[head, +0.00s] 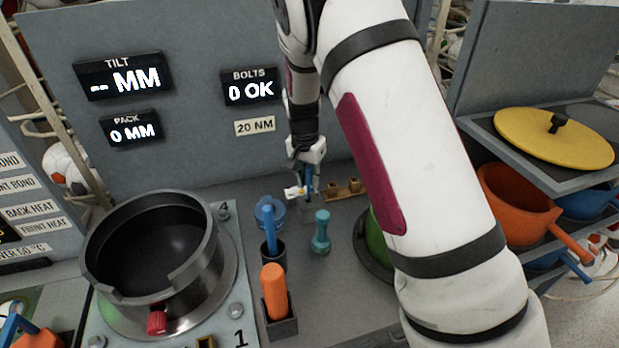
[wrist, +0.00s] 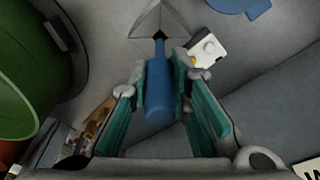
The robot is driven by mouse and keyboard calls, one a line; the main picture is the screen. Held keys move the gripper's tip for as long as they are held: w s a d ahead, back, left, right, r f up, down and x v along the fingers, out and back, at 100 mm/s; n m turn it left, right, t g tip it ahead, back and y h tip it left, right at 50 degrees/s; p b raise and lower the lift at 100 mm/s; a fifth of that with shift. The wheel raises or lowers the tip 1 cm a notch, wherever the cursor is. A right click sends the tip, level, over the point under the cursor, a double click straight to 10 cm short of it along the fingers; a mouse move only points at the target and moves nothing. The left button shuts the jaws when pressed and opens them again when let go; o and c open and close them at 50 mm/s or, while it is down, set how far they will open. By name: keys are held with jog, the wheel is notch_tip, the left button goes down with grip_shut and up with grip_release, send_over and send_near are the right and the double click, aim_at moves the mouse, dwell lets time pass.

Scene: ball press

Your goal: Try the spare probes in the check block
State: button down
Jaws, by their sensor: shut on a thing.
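My gripper (wrist: 160,92) is shut on a probe with a thick blue handle (wrist: 158,95), its teal finger pads on both sides of it. In the head view my gripper (head: 306,186) is low over the bench, behind the teal piece, and the block is hidden. A brown wooden rack (head: 345,191) stands right of my gripper; it also shows in the wrist view (wrist: 93,125).
A small white piece with a yellow spot (wrist: 207,50) lies close to my right finger. A blue round piece (head: 268,211), a blue-handled tool (head: 269,232), an orange handle (head: 274,291) and a teal piece (head: 321,233) stand nearby. A large dark ring (head: 150,245) fills the left.

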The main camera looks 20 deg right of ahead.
aim_at(309, 190)
jog(key=shift+f, duration=0.15)
dwell(0.3)
jog(key=shift+f, duration=0.6)
jog(key=shift+f, duration=0.15)
jog(key=shift+f+b, duration=0.3)
jog(key=shift+f, duration=0.35)
jog(key=shift+f, duration=0.75)
jog(key=shift+f, duration=0.15)
jog(key=c, duration=1.4)
grip_release()
